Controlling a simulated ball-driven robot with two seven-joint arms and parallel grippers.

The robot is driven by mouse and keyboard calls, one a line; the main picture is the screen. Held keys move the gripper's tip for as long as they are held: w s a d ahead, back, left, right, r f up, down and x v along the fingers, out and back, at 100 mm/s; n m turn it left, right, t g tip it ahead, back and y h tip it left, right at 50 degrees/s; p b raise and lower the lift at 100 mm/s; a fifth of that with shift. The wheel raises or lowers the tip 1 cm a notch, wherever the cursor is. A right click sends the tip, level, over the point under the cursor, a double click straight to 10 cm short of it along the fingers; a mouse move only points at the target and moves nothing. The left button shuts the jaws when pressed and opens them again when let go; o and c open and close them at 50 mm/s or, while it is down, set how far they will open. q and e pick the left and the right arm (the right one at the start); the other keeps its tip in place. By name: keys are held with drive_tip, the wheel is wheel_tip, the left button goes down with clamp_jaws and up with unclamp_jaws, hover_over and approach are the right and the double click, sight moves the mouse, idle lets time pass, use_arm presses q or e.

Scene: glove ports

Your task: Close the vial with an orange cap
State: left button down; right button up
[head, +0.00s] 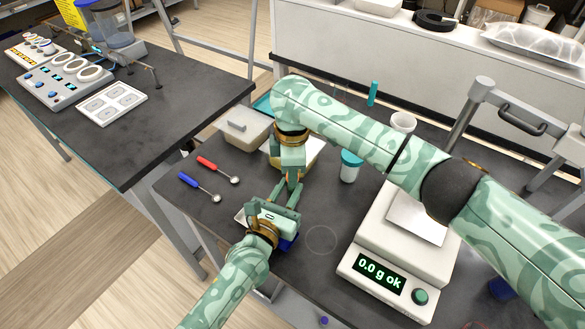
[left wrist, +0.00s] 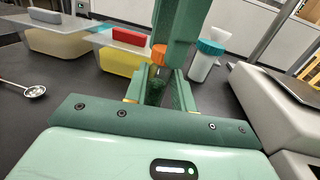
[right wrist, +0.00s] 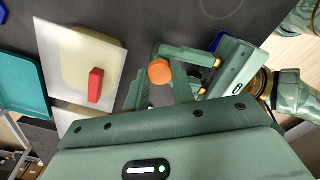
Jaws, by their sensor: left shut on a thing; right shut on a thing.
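The orange cap (right wrist: 160,72) is held at the fingertips of my right gripper (head: 292,177), which is shut on it. The cap also shows in the left wrist view (left wrist: 158,54), at the tips of my left gripper (left wrist: 160,78). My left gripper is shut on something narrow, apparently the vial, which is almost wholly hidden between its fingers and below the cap. The two grippers meet closely above the dark table. The cap appears directly over the left gripper's grasp; whether it touches the vial I cannot tell.
A balance (head: 380,277) reading 0.0 g stands at right. A white jar with a teal lid (head: 350,167) stands behind the grippers. Lidded boxes, one with a red handle (left wrist: 131,36), stand behind. Red-handled (head: 219,169) and blue-handled (head: 199,187) spoons lie at left. A blue item (head: 289,242) sits under my left gripper.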

drive_tip(key=m, duration=0.6)
drive_tip(key=shift+m, duration=0.3)
drive_tip(key=m, duration=1.2)
drive_tip(key=shift+m, duration=0.4)
drive_tip(key=m, duration=1.4)
drive_tip(key=shift+d+f+m, duration=0.1)
drive_tip(key=shift+m, duration=0.3)
drive_tip(key=o, duration=1)
